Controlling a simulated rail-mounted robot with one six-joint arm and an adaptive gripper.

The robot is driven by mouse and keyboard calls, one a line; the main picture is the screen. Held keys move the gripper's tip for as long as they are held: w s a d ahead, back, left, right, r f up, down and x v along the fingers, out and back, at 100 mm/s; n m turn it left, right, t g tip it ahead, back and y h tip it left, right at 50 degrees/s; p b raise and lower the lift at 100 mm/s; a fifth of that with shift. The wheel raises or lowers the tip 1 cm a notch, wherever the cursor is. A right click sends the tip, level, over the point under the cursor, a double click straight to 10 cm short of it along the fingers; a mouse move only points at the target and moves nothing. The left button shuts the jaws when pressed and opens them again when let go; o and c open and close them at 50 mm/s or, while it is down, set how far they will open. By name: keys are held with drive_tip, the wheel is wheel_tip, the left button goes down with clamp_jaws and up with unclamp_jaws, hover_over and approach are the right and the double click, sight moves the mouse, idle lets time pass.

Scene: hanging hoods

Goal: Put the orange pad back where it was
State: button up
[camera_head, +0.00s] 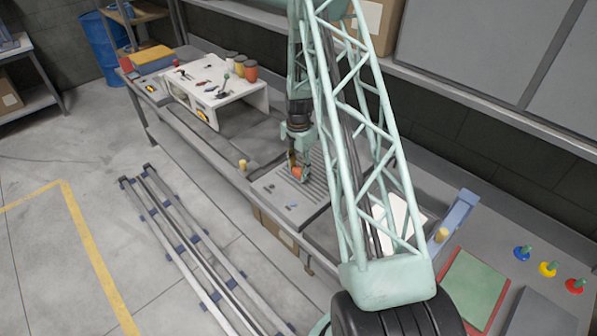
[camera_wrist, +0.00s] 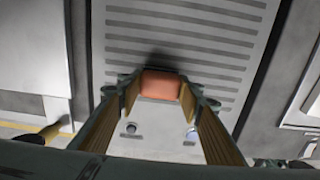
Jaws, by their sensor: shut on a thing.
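The orange pad (camera_wrist: 160,85) is a small block held between the two fingers of my gripper (camera_wrist: 159,92) in the wrist view. In the head view the pad (camera_head: 297,172) shows at the tips of my gripper (camera_head: 296,166), over a grey slotted plate (camera_head: 270,187) on the bench. The slotted plate (camera_wrist: 118,50) also fills the middle of the wrist view, with dark parallel slots. A dark shadow lies on it just beyond the pad. I cannot tell whether the pad touches the plate.
A white raised stand (camera_head: 235,112) with tools and several jars is at the back left. A yellow-topped peg (camera_head: 243,165) stands by the plate's left corner. At right are a blue bracket (camera_head: 458,214), a green panel (camera_head: 473,285) and coloured knobs (camera_head: 548,269).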

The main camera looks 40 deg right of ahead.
sight(298, 170)
drive_tip(key=shift+f, duration=0.35)
drive_tip(key=o, duration=0.9)
drive_tip(key=shift+r, duration=0.3)
drive_tip(key=shift+r+b, duration=0.95)
drive_tip(key=shift+r, duration=5)
